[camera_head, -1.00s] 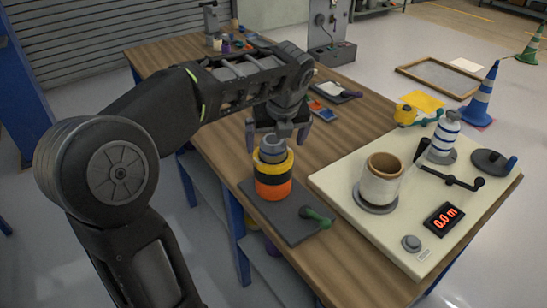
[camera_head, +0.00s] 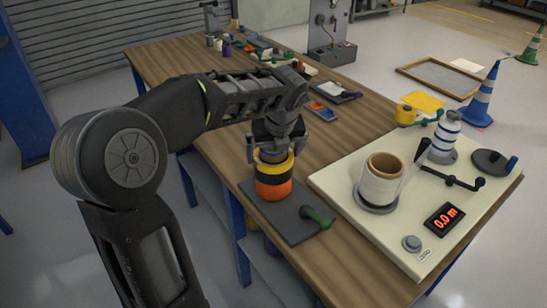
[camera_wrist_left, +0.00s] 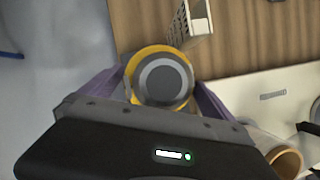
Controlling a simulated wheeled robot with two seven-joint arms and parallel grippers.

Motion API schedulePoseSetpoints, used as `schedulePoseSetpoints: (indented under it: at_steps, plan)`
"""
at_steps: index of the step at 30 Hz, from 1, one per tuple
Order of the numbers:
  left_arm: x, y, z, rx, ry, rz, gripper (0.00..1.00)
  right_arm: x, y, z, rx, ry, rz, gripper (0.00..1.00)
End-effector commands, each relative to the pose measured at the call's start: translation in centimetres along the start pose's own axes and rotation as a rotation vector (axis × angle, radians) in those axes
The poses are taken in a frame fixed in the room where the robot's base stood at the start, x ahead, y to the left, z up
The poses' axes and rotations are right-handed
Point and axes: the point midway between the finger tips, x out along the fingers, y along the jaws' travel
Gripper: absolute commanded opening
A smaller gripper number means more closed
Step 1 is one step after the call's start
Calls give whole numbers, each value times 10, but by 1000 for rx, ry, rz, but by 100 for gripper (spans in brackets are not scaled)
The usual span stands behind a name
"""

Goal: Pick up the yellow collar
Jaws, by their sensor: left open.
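The yellow collar (camera_head: 272,168) is the top ring of a stack on a dark grey plate (camera_head: 303,233). A black band and an orange ring (camera_head: 273,189) sit below it. My left gripper (camera_head: 275,150) is over the stack, pointing down, with its jaws open on either side of the stack's grey top. In the left wrist view the yellow collar (camera_wrist_left: 137,62) shows as a ring around the round grey post (camera_wrist_left: 163,80), between the two purple fingers (camera_wrist_left: 158,95). I cannot tell whether the fingers touch the collar. My right gripper is not in view.
A green-knobbed lever (camera_head: 317,216) lies on the plate's right corner. To the right is a cream board (camera_head: 400,236) with a large roll (camera_head: 381,178), a crank and a red-digit display (camera_head: 444,218). Several small items lie farther back on the wooden table (camera_head: 335,270).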

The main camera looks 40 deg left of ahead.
Motion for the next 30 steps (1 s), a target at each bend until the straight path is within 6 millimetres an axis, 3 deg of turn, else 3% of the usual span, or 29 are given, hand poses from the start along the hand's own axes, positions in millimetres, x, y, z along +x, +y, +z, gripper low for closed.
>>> schedulePoseSetpoints:
  at_steps: [12,30]
  plan:
    - [0,0,0,0,0,0,99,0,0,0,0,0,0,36]
    - [0,0,0,0,0,0,50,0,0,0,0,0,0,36]
